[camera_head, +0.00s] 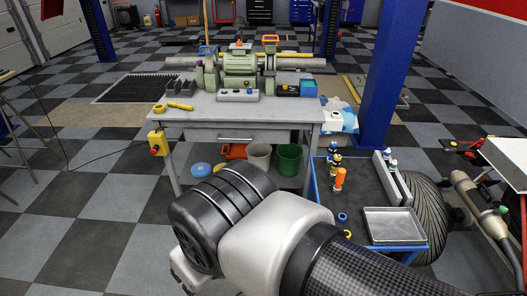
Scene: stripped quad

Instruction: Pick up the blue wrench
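No whole blue wrench can be made out. A small blue ring-shaped end (342,216) lies on the dark top of the blue-edged cart (429,247) at the right; it may be one end of a wrench, but I cannot tell. A similar yellow ring-shaped end (348,234) lies just below it, partly behind my arm. My arm reaches in from the lower right and fills the bottom middle, hiding part of the cart. My gripper is not visible, so whether it holds anything does not show.
A metal tray (394,226), an orange bottle (340,179) and several small items stand on the cart. Behind is a workbench (230,116) with a green grinder (240,70). A blue pillar (385,75) rises beside the cart.

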